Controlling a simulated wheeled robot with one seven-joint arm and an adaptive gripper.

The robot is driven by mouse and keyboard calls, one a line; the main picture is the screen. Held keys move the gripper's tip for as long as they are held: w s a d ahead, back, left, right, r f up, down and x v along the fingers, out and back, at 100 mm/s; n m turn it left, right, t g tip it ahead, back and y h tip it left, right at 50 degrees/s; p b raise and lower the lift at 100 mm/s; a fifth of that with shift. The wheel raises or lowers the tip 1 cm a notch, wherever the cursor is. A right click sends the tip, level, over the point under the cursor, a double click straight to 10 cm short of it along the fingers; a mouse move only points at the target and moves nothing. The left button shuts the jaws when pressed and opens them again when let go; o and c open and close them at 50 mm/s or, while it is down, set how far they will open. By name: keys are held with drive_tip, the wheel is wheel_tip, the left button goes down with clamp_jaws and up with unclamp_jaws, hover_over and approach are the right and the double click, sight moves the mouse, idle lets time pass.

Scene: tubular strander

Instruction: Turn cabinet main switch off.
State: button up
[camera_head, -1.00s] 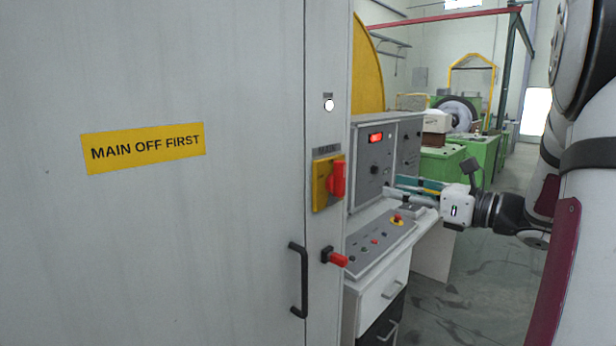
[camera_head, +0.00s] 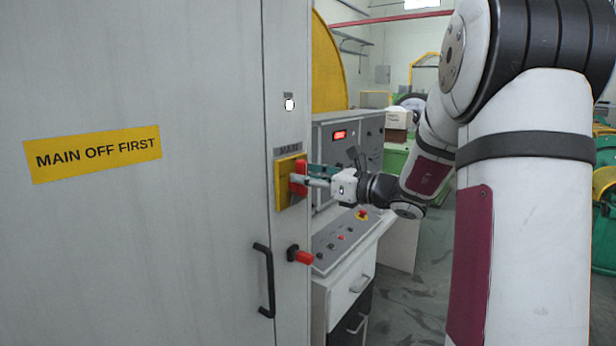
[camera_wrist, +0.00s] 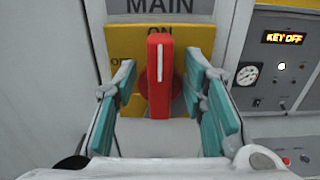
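The cabinet main switch has a red handle (camera_wrist: 160,75) on a yellow plate (camera_wrist: 120,42) under the MAIN label (camera_wrist: 160,6). In the wrist view the handle stands upright, with its white line toward ON. In the head view the red handle (camera_head: 299,178) shows on the yellow plate (camera_head: 284,182) at the cabinet's right edge. My gripper (camera_head: 312,178) is at the handle. In the wrist view its teal finger pads (camera_wrist: 160,110) are apart, one on each side of the handle, with visible gaps. The OFF mark is partly hidden by the left finger.
A red-tipped knob (camera_head: 301,256) sticks out below the switch, beside a black door handle (camera_head: 266,280). A white indicator (camera_head: 289,103) is above. The control desk (camera_head: 345,240) stands close on the right, with a panel display (camera_wrist: 283,38) reading KEY OFF.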

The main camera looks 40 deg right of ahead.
clamp_jaws()
